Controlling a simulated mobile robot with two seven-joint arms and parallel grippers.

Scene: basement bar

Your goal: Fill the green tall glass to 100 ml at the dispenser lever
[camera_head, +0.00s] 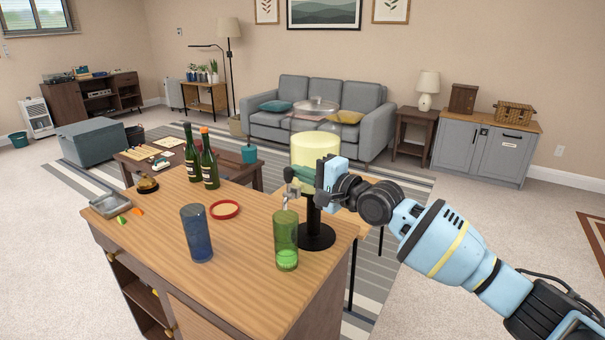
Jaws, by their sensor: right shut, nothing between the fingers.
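The green tall glass (285,230) stands upright on the bar top, below the tap (286,197) of the drink dispenser. Its lower part looks brighter green, but I cannot read a level. The dispenser (308,148) has a clear tank of pale yellow liquid on a black stand (317,238). My right gripper (293,178) is shut and empty at the dispenser's front, just above the tap. It hides the lever area, so I cannot tell whether it touches the lever. My left gripper is out of view.
On the wooden bar top (150,238) are a blue glass (196,233), a red-rimmed round dish (224,209), two dark green bottles (191,157), a metal tray (110,205) and small citrus pieces. The front right of the bar top is clear.

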